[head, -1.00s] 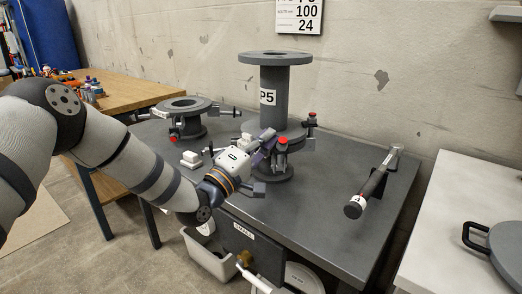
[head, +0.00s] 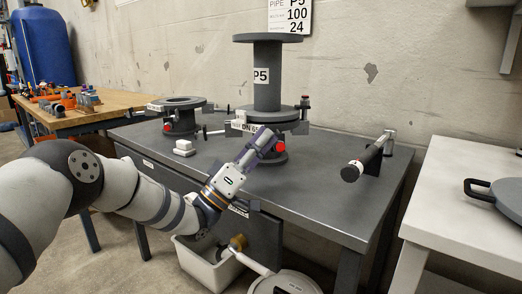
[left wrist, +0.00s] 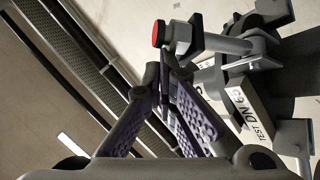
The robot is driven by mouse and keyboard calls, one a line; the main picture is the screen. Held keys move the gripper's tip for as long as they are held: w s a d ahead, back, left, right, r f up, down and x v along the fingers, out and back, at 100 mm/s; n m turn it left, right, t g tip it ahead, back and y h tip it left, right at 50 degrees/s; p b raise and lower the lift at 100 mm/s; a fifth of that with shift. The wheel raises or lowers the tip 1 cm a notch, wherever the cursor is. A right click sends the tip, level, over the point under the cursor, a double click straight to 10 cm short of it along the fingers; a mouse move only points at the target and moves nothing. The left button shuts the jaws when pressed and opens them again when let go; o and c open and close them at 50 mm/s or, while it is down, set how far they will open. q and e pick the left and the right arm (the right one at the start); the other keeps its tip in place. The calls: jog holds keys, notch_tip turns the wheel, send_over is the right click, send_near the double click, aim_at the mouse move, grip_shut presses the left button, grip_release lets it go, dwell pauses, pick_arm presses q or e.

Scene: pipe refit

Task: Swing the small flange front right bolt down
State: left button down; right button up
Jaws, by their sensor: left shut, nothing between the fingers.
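The small flange with a "DN 65 TEST" label (head: 243,126) stands in front of the P5 pipe in the head view; its label also shows in the left wrist view (left wrist: 246,110). Its front right bolt has a red cap (head: 281,147) that faces outward, with the bolt tilted out and down from the flange. In the left wrist view the red-capped bolt (left wrist: 185,38) sticks out sideways just beyond my fingers. My left gripper (head: 264,140) is shut and empty, close beside the bolt; I cannot tell whether they touch. My right gripper is out of view.
The P5 pipe (head: 267,88) rises behind the flange. Another flange stand (head: 182,115) and a white block (head: 184,148) are at left. A dark handled tool (head: 367,160) lies at right. A white bin (head: 207,270) stands below the table (head: 330,205). The front right tabletop is clear.

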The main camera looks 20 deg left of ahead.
pick_arm(q)
jog(key=shift+s+d+f+b, duration=0.15)
jog(key=shift+f+b, duration=0.5)
jog(key=shift+f, duration=0.95)
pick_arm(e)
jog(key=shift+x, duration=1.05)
